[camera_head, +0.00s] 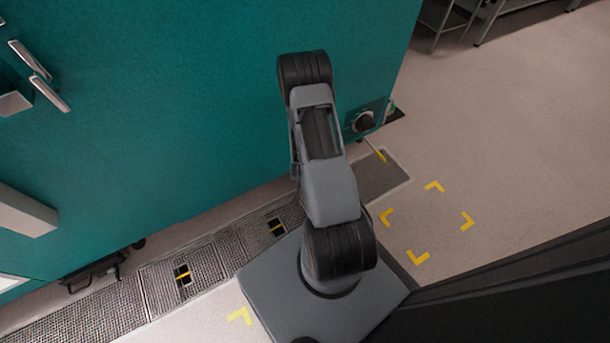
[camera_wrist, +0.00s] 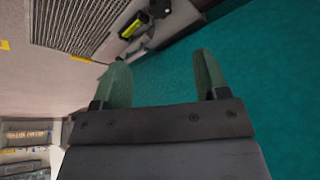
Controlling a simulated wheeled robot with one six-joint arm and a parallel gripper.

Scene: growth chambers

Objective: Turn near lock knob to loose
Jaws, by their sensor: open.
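A round dark knob (camera_head: 363,122) with a pale rim sits on a plate low at the right end of the teal chamber (camera_head: 190,90). I cannot tell from its look whether it is the near lock knob, or which way it is set. My gripper (camera_wrist: 161,62) shows in the wrist view with its two green fingers wide apart and nothing between them. In the head view my arm hides the gripper. The knob cannot be made out in the wrist view.
Metal handles (camera_head: 40,78) stick out of the chamber at the left. Floor gratings (camera_head: 180,265) run along its base, also seen in the wrist view (camera_wrist: 80,25). A black and yellow fitting (camera_wrist: 133,25) lies near the wall. Yellow corner marks (camera_head: 418,258) lie on open floor at right.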

